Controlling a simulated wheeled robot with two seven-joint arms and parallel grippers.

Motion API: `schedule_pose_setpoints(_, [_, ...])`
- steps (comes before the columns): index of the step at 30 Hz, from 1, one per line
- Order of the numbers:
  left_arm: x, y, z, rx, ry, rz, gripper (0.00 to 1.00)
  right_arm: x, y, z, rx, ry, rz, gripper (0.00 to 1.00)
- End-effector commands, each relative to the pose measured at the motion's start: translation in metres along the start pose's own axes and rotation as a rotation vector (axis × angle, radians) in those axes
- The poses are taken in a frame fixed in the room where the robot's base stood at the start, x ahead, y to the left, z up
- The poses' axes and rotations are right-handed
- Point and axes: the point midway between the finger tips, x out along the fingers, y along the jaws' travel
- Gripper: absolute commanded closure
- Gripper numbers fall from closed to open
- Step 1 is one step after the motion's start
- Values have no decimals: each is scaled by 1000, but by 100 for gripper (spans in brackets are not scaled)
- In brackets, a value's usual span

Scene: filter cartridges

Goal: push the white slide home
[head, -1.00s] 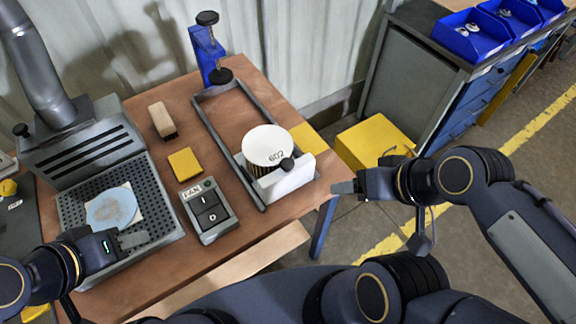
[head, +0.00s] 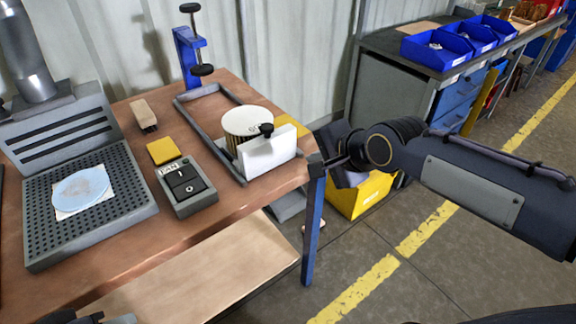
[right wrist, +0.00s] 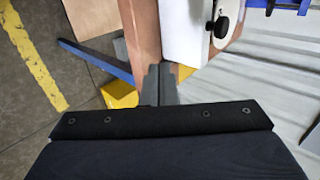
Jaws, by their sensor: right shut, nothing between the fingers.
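The white slide (head: 268,154), an upright block with a black knob (head: 266,129), stands at the near end of a grey rail frame (head: 217,150). A round white-topped cartridge (head: 247,121) sits in the frame right behind it. The slide and knob also show at the top of the right wrist view (right wrist: 187,30). My right gripper (head: 322,164) is shut and empty, just right of the slide by the table's right edge. Its fingers (right wrist: 160,84) look apart from the slide. My left gripper (head: 112,319) is barely in view at the bottom left; its fingers are mostly cut off.
A switch box (head: 187,187), yellow block (head: 162,151) and brush-like block (head: 144,114) lie left of the frame. A blue clamp (head: 188,57) stands at its far end. A perforated grey station (head: 120,205) is at left. A yellow bin (head: 361,197) is on the floor beyond my right gripper.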

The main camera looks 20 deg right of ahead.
Motion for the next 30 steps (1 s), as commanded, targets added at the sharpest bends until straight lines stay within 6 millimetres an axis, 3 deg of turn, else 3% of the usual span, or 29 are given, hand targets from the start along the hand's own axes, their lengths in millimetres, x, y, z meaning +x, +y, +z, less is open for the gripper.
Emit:
schedule_pose_setpoints(12, [8,-4,4,0,0,0,64,88,3,2,-4,-3,7,100])
schedule_pose_setpoints(19, [4,-2,2,0,0,0,64,108,-22,1,-2,-1,2,100])
schedule_pose_setpoints(30, [4,-2,2,0,0,0,64,114,-27,1,-3,-1,1,100])
